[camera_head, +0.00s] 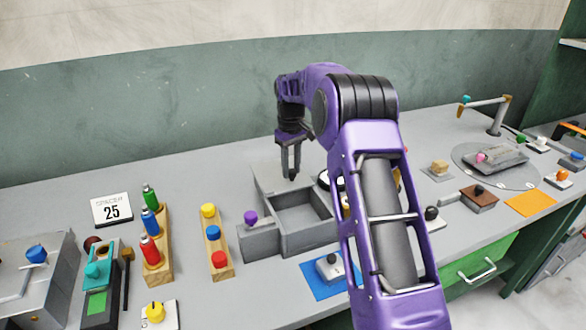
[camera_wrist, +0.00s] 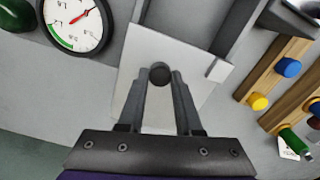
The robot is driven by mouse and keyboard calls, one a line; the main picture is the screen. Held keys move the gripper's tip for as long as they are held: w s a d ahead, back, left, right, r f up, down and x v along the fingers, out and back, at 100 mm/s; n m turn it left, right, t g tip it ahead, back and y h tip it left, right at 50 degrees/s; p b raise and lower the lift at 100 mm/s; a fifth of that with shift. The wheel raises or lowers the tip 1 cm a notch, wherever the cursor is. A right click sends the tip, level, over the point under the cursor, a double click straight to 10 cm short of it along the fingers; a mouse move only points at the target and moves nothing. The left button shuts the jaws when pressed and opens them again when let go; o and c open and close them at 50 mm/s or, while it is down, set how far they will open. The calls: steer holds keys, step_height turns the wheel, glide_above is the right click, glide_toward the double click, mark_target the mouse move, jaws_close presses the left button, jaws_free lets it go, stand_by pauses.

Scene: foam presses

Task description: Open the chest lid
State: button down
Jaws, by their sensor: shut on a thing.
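The grey chest (camera_head: 306,242) stands mid-table, with its box open at the top and the inside showing. Its light grey lid (camera_head: 264,180) shows at the back of the box, and its flat plate fills the middle of the wrist view (camera_wrist: 128,85). A dark round knob (camera_wrist: 160,73) sits on the lid. My gripper (camera_head: 291,176) is at the back of the box, with its two fingers (camera_wrist: 160,78) shut on the knob from either side. Whether the lid lies flat or tilts is hard to tell. My arm hides the right of the chest.
A purple knob (camera_head: 250,217) on a grey block is at the box's left. A rack with coloured buttons (camera_head: 214,234) and a bottle rack (camera_head: 157,245) stand further left. A dial gauge (camera_wrist: 75,20) is close to the lid. A blue mat (camera_head: 322,287) lies in front.

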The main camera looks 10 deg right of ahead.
steer(key=shift+r, duration=0.1)
steer(key=c, duration=0.6)
jaws_free()
step_height(320, 180, up, 17)
steer(key=shift+r, duration=0.15)
